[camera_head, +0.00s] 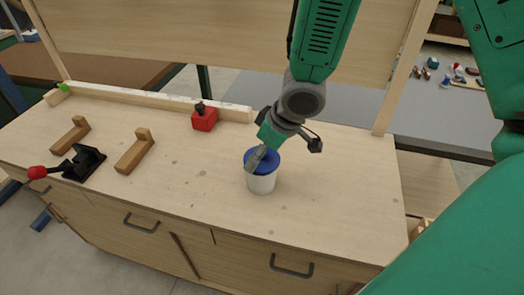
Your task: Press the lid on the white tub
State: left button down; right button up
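The white tub (262,185) stands upright on the wooden workbench, right of the middle. The gripper hides the back of the lid. My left gripper is not in view.
A red block with a dark knob (204,118) stands behind left. A black toggle clamp with a red handle (83,162) and two wooden L-shaped pieces (135,152) lie at the left. A wooden strip (150,101) edges the bench's back. The bench front is clear.

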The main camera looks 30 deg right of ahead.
jog(key=shift+a, duration=0.15)
jog(key=shift+d, duration=0.3)
jog(key=shift+a, duration=0.2)
dwell(0.5)
jog(key=shift+f, duration=0.25)
jog(key=shift+p, duration=0.35)
dwell(0.6)
jog(key=o, duration=1.1)
